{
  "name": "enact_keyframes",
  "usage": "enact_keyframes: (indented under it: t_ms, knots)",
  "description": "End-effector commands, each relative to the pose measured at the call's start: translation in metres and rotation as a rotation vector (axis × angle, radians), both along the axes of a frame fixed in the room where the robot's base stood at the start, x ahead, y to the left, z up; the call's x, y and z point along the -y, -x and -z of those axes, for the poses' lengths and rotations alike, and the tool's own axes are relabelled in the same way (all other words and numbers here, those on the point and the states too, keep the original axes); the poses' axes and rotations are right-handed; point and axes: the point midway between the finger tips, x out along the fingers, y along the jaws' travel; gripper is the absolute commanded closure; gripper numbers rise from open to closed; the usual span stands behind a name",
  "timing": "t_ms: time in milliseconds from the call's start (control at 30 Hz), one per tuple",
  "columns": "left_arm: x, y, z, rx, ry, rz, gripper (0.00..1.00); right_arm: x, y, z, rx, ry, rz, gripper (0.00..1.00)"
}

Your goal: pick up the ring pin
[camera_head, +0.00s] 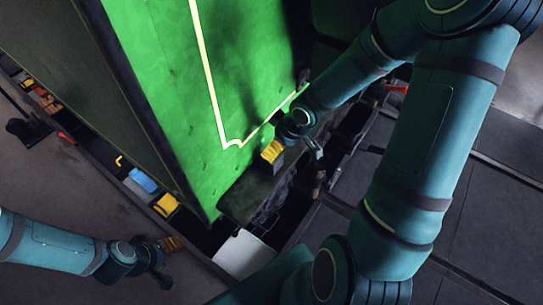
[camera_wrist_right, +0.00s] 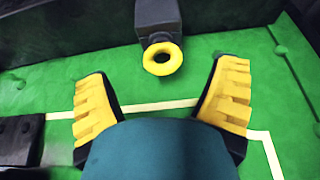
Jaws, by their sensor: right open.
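The ring pin (camera_wrist_right: 162,57) shows in the right wrist view as a yellow ring at upper centre. It sits against the lower end of a dark grey block (camera_wrist_right: 157,14) in front of a green panel. My right gripper (camera_wrist_right: 160,88) is open, its two yellow-padded fingers apart on either side below the ring, holding nothing. In the head view my right gripper (camera_head: 286,152) is beside the green tram side; I cannot make out the ring there. My left gripper (camera_head: 168,257) is at the lower left, away from the tram side; its opening is unclear.
The green tram side (camera_head: 165,75) with a cream line fills the upper middle. A dark step (camera_head: 250,195) juts out below it. A trough at the left holds a blue item (camera_head: 142,180), a yellow item (camera_head: 167,204) and red items. Dark paving lies at the right.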

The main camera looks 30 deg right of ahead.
Motion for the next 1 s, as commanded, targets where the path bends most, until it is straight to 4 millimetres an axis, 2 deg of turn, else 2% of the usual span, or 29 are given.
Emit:
enact_keyframes:
  t_ms: [133,433,800,967,1000]
  knots:
    - [0.000,0.000,0.008,0.000,-0.001,0.000,0.53,-0.002,-0.004,0.008,0.001,0.000,-0.002,0.14]
    - [0.002,0.000,0.039,-0.002,-0.007,-0.001,0.53,-0.011,-0.019,0.043,0.000,0.000,-0.003,0.14]
    - [0.002,-0.001,0.041,-0.001,-0.008,0.000,0.53,-0.011,-0.022,0.047,0.001,0.000,0.000,0.15]
    - [0.002,-0.001,0.041,-0.001,-0.008,0.000,0.53,-0.011,-0.022,0.047,0.001,0.000,0.000,0.71]
    - [0.002,-0.001,0.041,-0.001,-0.008,0.000,0.53,-0.011,-0.022,0.047,0.001,0.000,0.000,0.85]
